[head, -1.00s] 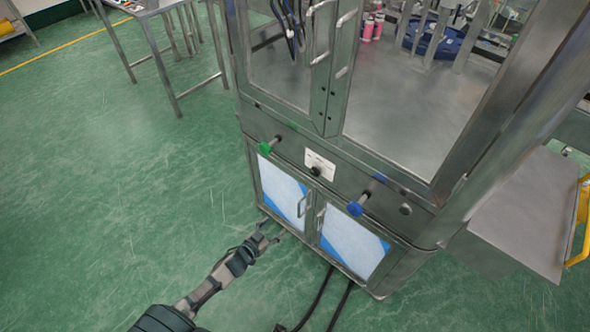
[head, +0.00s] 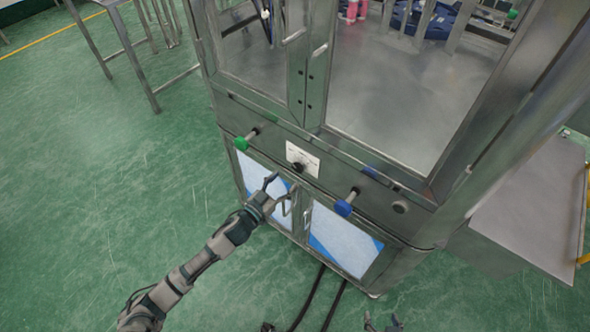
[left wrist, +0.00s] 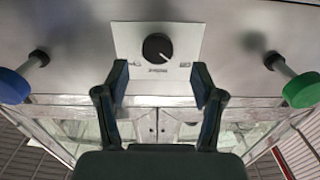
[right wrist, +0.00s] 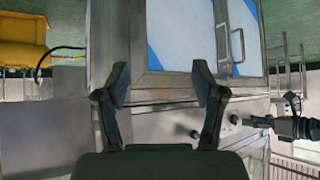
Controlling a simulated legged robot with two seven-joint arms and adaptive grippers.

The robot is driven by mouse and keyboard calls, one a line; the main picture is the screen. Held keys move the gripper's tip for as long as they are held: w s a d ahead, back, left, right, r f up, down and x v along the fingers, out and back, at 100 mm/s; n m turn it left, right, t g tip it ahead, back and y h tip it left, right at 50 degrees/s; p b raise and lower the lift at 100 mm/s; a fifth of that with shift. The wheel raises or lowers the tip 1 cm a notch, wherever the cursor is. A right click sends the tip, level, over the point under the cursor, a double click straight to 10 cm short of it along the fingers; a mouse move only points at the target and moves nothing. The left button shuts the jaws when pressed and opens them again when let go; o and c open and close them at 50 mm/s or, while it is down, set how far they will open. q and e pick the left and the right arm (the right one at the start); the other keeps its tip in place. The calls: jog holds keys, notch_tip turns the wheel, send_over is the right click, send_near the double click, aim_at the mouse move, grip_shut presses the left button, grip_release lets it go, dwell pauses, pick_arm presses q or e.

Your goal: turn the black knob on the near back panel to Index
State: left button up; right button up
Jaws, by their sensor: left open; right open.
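The black knob (head: 298,167) sits on a white label plate (head: 308,155) on the steel cabinet's panel. In the left wrist view the knob (left wrist: 157,47) is just beyond my fingers, with a white pointer mark; the plate's lettering is too small to read. My left gripper (head: 279,186) is open and empty, in front of the panel and a little below the knob. Its fingertips (left wrist: 158,75) straddle the knob's column in the wrist view, apart from it. My right gripper (head: 384,319) is open and empty, low at the bottom edge; its fingers (right wrist: 160,78) face the cabinet.
A green knob (head: 242,142) on a stem is left of the plate, and a blue knob (head: 344,208) is right of it. Cabinet doors with handles (head: 306,219) are below. A steel side table (head: 525,205) stands right. Cables cross the floor in front.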

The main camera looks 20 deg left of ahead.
aim_at(297, 169)
pick_arm(q)
jog(key=x, duration=0.5)
jog(key=shift+d+b, duration=0.3)
jog(key=shift+b, duration=0.05)
jog(key=shift+w+d, duration=0.15)
jog(key=shift+w, duration=0.4)
jog(key=shift+w+a, duration=0.1)
jog(key=shift+a, duration=0.15)
pick_arm(e)
jog(key=w+r+t, duration=0.1)
jog(key=w+a+r+t, duration=0.1)
jog(key=shift+w+a+y, duration=0.1)
jog(key=shift+w+y, duration=0.2)
jog(key=shift+w, duration=0.05)
pick_arm(q)
jog(key=shift+d, duration=0.2)
jog(key=c, duration=1.2)
